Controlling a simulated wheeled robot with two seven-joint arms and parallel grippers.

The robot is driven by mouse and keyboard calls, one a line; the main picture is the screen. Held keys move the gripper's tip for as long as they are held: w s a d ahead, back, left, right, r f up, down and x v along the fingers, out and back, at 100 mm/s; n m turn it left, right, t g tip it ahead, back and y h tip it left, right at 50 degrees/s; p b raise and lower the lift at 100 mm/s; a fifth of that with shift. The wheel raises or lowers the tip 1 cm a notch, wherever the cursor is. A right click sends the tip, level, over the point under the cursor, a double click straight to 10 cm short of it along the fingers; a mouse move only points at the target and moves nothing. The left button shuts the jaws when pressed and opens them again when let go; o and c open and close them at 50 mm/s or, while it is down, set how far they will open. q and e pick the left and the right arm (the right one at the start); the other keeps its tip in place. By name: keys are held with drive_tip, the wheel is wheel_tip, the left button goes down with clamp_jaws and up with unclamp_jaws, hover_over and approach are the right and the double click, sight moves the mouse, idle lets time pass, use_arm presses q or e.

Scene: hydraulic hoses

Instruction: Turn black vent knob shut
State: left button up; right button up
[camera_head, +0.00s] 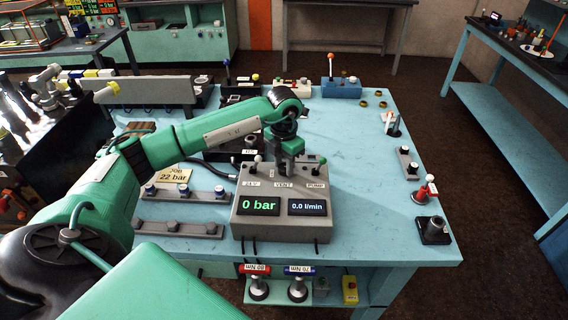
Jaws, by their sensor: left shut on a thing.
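A grey control box (241,222) stands on the light blue table, with labels reading 24V, VENT and PUMP along its top. Its displays read 0 bar and 0.0 l/min. My left gripper (285,168) points down at the VENT position in the middle of the box top and is shut on the black vent knob. The gripper hides the knob, so its angle cannot be told. A small lever with a pale tip stands at 24V, left of the gripper, and a green-tipped one at PUMP, right of it. My right gripper is not in view.
A card reading Job 22 bar (174,176) and rails with fittings lie left of the box. Several fittings line the table's right edge, including a red one (425,190). A blue block with a lever (341,88) stands at the back. The table right of the box is clear.

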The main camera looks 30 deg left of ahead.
sight(284, 166)
use_arm(q)
drive_tip(key=o, duration=1)
drive_tip(key=shift+c, duration=0.2)
wheel_tip(284, 166, up, 14)
drive_tip(key=b, duration=0.3)
drive_tip(key=shift+b, duration=0.3)
drive_tip(key=shift+f, duration=0.15)
